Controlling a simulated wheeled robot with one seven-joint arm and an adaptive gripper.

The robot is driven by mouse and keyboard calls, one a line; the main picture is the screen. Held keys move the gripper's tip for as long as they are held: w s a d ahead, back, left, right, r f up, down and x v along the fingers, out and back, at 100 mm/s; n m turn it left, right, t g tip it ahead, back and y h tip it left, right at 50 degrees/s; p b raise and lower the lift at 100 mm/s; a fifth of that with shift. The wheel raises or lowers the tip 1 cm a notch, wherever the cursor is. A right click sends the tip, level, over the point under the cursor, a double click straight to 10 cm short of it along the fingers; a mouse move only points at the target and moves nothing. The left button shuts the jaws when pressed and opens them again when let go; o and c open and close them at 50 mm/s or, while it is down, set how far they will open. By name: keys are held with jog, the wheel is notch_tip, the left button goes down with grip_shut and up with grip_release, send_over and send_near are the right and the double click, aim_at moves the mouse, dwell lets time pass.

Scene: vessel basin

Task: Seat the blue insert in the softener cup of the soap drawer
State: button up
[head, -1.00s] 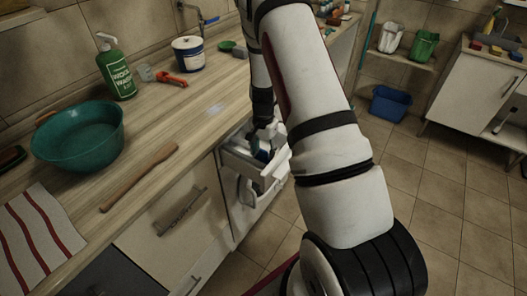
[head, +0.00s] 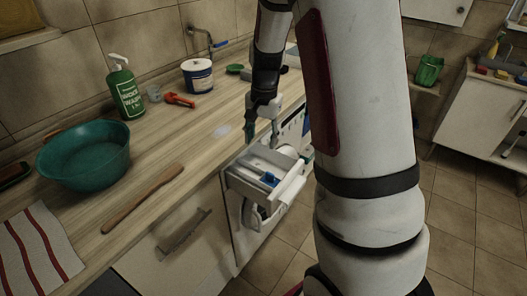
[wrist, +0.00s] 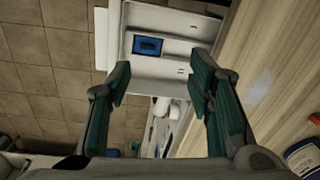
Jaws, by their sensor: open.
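The white soap drawer (head: 240,183) stands pulled out below the worktop edge; it also shows in the wrist view (wrist: 178,70). The small blue insert (head: 270,179) lies in the drawer's front section. In the wrist view the blue insert (wrist: 148,46) sits inside a small rectangular compartment, the softener cup, and looks roughly square to its walls. I cannot tell how deep it sits. My gripper (head: 263,138) is above the back part of the drawer, apart from the insert. In the wrist view its green-padded fingers (wrist: 160,72) are wide apart with nothing between them.
On the wooden worktop are a teal basin (head: 85,165), a wooden stick (head: 143,198), a green soap bottle (head: 125,92), a red-orange tool (head: 179,100) and a white-blue tub (head: 198,76). Tiled floor (head: 300,222) lies open in front of the drawer.

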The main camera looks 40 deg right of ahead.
jog(key=s+a+r+n+t, duration=0.1)
jog(key=s+a+r+n, duration=0.3)
jog(key=r, duration=0.3)
jog(key=s+a+r+n+t, duration=0.1)
jog(key=s+a+r+n, duration=0.1)
jog(key=s+a+r, duration=0.4)
jog(key=s+a+r+n+t, duration=0.1)
jog(key=s+a+r+n, duration=0.1)
jog(key=s, duration=0.4)
jog(key=s+a+r+n+t, duration=0.1)
jog(key=s+a+r+n, duration=0.2)
jog(key=s, duration=0.3)
jog(key=shift+s+a+r+n, duration=0.2)
jog(key=shift+s+a+n, duration=0.15)
jog(key=shift+n, duration=0.05)
jog(key=shift+c, duration=0.4)
